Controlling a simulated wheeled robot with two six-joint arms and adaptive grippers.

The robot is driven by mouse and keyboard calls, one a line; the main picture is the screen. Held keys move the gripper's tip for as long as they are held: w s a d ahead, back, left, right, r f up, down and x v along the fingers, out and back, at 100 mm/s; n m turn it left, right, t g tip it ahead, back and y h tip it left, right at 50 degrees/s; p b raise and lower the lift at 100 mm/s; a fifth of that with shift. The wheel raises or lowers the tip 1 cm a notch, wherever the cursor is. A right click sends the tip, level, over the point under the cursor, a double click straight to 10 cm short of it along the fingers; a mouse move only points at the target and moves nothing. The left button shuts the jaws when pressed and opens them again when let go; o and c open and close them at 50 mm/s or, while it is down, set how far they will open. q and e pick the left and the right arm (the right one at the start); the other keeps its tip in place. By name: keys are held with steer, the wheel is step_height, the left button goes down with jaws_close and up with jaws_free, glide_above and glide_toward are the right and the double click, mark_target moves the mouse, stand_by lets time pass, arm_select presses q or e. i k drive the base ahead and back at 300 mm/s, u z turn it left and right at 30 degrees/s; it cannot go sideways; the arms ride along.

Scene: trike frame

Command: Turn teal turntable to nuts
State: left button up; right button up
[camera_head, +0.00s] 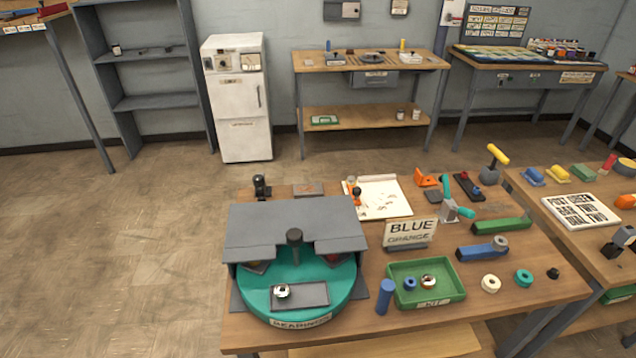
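The teal turntable (345,291) stands at the front left of the wooden workbench. A grey hood (262,222) covers its back half. A dark upright post with a knob (294,240) rises at its middle. A grey tray (312,294) on the open front part holds a shiny metal ring-shaped piece (282,292). The label plate (300,322) at the front seems to read "BEARINGS". Dark and reddish contents show partly under the hood, too hidden to identify. No nuts can be made out for sure. Neither of my grippers is in view.
Several tools and rings lie further right. Open floor (120,250) is at the left; a white cabinet (242,130) stands behind.

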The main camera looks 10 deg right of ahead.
mark_target(320, 288)
steer(key=z, duration=0.5)
steer(key=k, duration=1.15)
steer(key=z, duration=0.35)
steer(key=i, duration=0.75)
steer(key=z, duration=0.45)
